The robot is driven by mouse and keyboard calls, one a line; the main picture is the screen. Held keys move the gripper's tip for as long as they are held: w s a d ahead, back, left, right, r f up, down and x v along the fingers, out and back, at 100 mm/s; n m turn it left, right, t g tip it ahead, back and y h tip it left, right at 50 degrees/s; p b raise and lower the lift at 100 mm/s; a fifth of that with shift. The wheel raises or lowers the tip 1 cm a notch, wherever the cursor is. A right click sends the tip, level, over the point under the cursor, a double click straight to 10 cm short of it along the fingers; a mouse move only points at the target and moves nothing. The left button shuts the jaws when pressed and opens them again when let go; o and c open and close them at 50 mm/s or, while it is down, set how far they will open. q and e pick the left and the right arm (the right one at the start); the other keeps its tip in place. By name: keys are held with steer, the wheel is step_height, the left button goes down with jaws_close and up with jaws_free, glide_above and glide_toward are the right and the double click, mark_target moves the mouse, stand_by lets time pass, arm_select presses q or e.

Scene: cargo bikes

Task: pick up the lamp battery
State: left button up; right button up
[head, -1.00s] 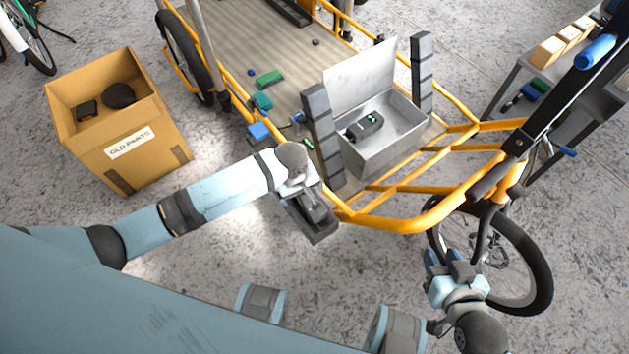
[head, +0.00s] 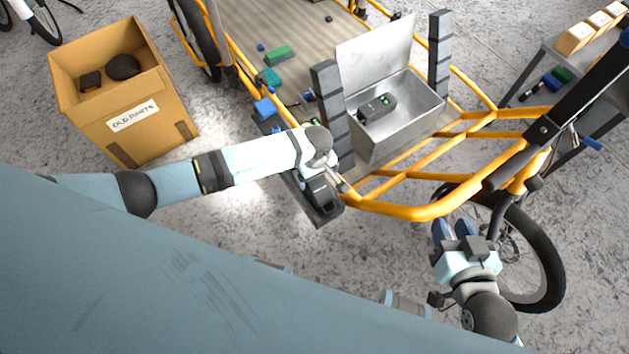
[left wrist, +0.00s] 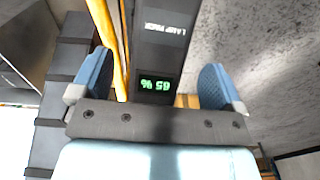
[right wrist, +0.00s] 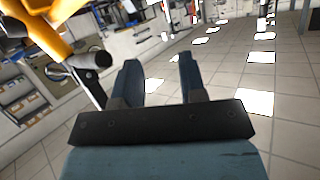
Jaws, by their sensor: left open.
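In the left wrist view a dark box marked LAMP PACK (left wrist: 160,45), with a green 65 % display, lies between the fingers of my left gripper (left wrist: 155,85). The fingers are wide apart with a gap on each side of it. In the head view my left gripper (head: 318,180) is above a long dark block at the cargo bike's near left corner, and my wrist hides part of it. My right gripper (head: 454,232) is open and empty beside the bike's front wheel; its parted fingers show in the right wrist view (right wrist: 160,80).
An open metal box (head: 390,130) on the bike holds a dark device (head: 377,107) with a green light. Dark posts (head: 330,110) and the yellow frame (head: 430,210) stand close by. A cardboard box (head: 110,105) marked OLD PARTS is at left. A bench (head: 560,90) is at right.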

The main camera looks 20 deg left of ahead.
arm_select(q)
steer(key=f, duration=0.1)
steer(key=f+b, duration=0.1)
steer(key=f, duration=0.1)
steer(key=shift+w+a, duration=0.15)
steer(key=shift+w, duration=0.05)
steer(key=shift+f, duration=0.3)
steer(key=c, duration=1.2)
arm_select(e)
steer(key=r, duration=0.1)
steer(key=w+a+r+t, duration=0.1)
steer(key=r+y, duration=0.1)
steer(key=shift+w+a+r+t, duration=0.1)
steer(key=shift+w+a+t, duration=0.05)
steer(key=shift+a+t, duration=0.2)
arm_select(q)
steer(key=shift+r, duration=0.15)
